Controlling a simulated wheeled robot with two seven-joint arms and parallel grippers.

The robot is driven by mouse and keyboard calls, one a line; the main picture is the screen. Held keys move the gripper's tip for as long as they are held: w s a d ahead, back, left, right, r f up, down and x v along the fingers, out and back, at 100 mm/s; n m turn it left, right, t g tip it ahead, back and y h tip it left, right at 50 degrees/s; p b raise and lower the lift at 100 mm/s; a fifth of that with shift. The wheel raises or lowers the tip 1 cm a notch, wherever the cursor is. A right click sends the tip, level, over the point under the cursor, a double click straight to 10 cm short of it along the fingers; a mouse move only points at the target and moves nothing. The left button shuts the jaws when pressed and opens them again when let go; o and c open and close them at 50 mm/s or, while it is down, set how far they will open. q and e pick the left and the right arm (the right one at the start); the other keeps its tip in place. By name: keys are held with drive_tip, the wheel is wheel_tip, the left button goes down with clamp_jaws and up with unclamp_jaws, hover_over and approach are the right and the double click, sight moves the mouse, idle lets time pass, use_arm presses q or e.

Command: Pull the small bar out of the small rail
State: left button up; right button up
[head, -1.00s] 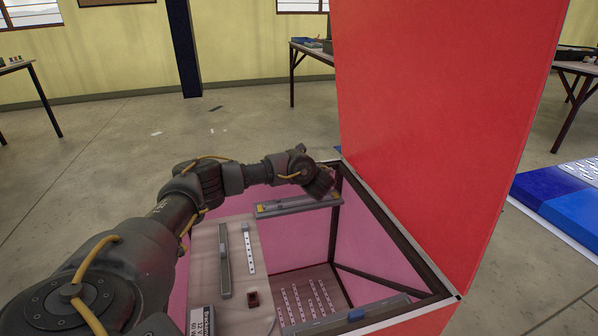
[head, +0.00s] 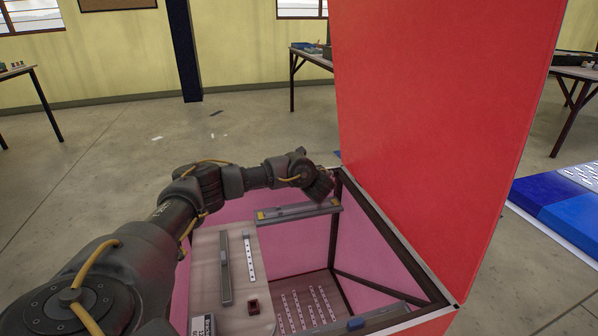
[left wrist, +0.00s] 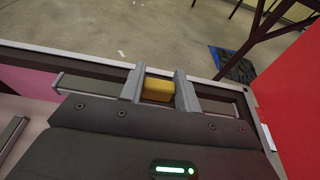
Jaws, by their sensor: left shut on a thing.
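The small rail (head: 298,212) is a short grey strip along the far wall of the open box, with a yellow patch at its left end. My left gripper (left wrist: 160,90) is at the rail's right part in the head view (head: 325,192). In the left wrist view its two grey fingers are shut on a yellow block, which I take as the small bar (left wrist: 158,90). Grey strip extends to both sides of the fingers. The bar's lower part is hidden, so I cannot tell how far it sits in the rail. My right gripper is out of view.
The red lid (head: 430,120) stands upright at the right. A wooden board (head: 208,265) inside the box bears a grey strip, a white LED strip and a small dark red part. The box's dark frame surrounds the opening.

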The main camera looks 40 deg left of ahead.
use_arm(q)
drive_tip(key=shift+r, duration=0.1)
idle(0.3)
drive_tip(key=shift+r+p, duration=2.65)
drive_tip(key=shift+r, duration=0.25)
